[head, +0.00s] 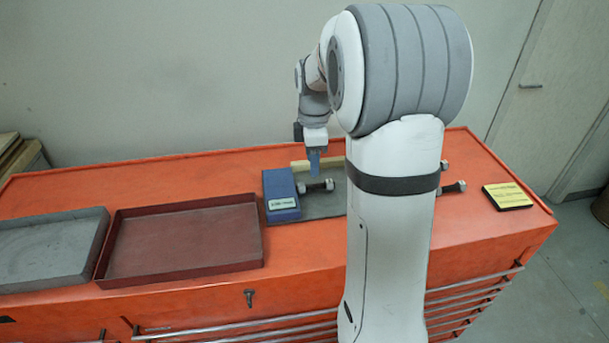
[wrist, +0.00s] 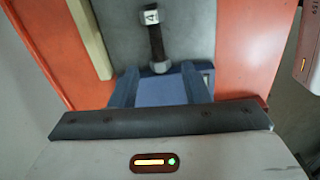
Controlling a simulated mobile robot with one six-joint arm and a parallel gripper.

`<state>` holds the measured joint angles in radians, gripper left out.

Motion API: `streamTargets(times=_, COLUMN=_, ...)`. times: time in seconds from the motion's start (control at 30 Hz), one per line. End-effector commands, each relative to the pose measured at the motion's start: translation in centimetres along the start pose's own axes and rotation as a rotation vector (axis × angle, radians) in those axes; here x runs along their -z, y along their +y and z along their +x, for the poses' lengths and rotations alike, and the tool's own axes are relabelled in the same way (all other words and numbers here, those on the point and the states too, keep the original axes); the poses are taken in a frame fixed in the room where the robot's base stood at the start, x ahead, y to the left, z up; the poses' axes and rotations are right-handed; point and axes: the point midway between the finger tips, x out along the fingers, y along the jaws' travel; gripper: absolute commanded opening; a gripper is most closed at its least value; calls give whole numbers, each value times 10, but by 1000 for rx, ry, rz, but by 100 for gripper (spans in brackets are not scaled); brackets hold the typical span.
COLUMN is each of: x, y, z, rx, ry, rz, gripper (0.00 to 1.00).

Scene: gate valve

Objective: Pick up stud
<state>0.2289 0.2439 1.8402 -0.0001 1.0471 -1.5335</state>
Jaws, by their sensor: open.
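A stud (head: 318,186), a dark rod with a bright nut at each end, lies on the grey mat (head: 325,209) beside the blue block. The stud also shows in the wrist view (wrist: 156,42), with its near nut at the gap between my fingertips. My gripper (head: 314,172) points down just above the stud, its blue fingers apart with nothing held. Its two fingers also show in the wrist view (wrist: 159,70). Whether the fingertips reach down to the stud's height I cannot tell.
The blue block (head: 281,196) stands at the mat's left end. A pale wooden strip (head: 302,165) lies behind. A red tray (head: 185,240) and a grey tray (head: 45,250) stand left. Another stud end (head: 453,187) and a yellow note (head: 507,195) are right. My arm hides part of the bench.

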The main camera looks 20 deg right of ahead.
Motion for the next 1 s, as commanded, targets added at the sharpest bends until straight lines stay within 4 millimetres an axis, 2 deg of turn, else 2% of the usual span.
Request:
streamTargets(times=0.1, x=-3, y=9, z=4, rx=10, ry=0, rz=-53, gripper=43)
streamTargets(times=0.27, x=-4, y=11, z=19, rx=14, ry=0, rz=-70, gripper=43)
streamTargets(times=0.7, x=-8, y=7, z=76, rx=13, ry=0, rz=-67, gripper=43)
streamTargets(times=1.0, x=-8, y=7, z=82, rx=10, ry=0, rz=-67, gripper=43)
